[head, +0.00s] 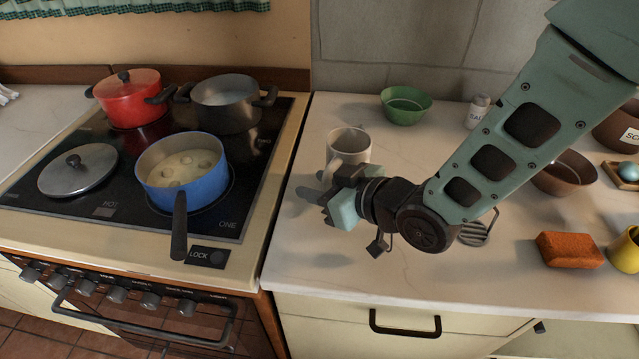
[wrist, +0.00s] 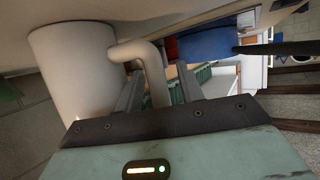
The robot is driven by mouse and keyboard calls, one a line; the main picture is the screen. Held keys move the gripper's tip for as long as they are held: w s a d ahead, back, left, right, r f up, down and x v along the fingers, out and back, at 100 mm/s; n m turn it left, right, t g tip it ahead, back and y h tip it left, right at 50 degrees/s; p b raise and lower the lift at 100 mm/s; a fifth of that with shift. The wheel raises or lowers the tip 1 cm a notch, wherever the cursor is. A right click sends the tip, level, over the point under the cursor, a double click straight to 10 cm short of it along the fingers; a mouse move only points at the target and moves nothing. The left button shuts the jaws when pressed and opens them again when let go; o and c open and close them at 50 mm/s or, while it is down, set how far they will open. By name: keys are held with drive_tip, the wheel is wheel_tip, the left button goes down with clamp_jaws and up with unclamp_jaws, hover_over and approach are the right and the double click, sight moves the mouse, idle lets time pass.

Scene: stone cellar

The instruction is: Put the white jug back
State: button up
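The white jug (head: 349,143) stands upright on the pale counter, right of the stove, with its lower part partly hidden by my gripper. My gripper (head: 316,187) is low at the jug's near side, its fingers pointing left. In the wrist view the jug (wrist: 75,70) fills the left side and its curved handle (wrist: 152,65) comes down between my two fingers. The fingers (wrist: 160,88) look apart, one on each side of the handle, with a gap still showing. Whether either finger touches the handle is hard to tell.
A blue pan (head: 187,190) with its handle toward the front sits on the stove, left of my gripper. A green bowl (head: 405,104) and a salt shaker (head: 478,110) stand behind. A brown bowl (head: 563,174), an orange sponge (head: 570,250) and a yellow cup (head: 625,250) are at right.

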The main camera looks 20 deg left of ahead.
drive_tip(key=shift+r, duration=0.1)
drive_tip(key=shift+d+r, duration=0.1)
drive_tip(key=b+v, duration=0.1)
drive_tip(key=v, duration=1)
drive_tip(key=shift+s+d+r, duration=0.2)
drive_tip(key=shift+s+d, duration=0.05)
drive_tip(key=shift+d, duration=0.05)
drive_tip(key=d+f+m+h, duration=0.1)
drive_tip(key=d+m+h, duration=0.3)
drive_tip(key=d+h, duration=0.5)
drive_tip(key=s+d+r+m+g+h, duration=0.2)
drive_tip(key=s+d+g+h, duration=0.1)
drive_tip(key=s+d, duration=0.7)
drive_tip(key=shift+s+d+r+g, duration=0.15)
drive_tip(key=shift+s+r+g, duration=0.05)
drive_tip(key=shift+s+g, duration=0.65)
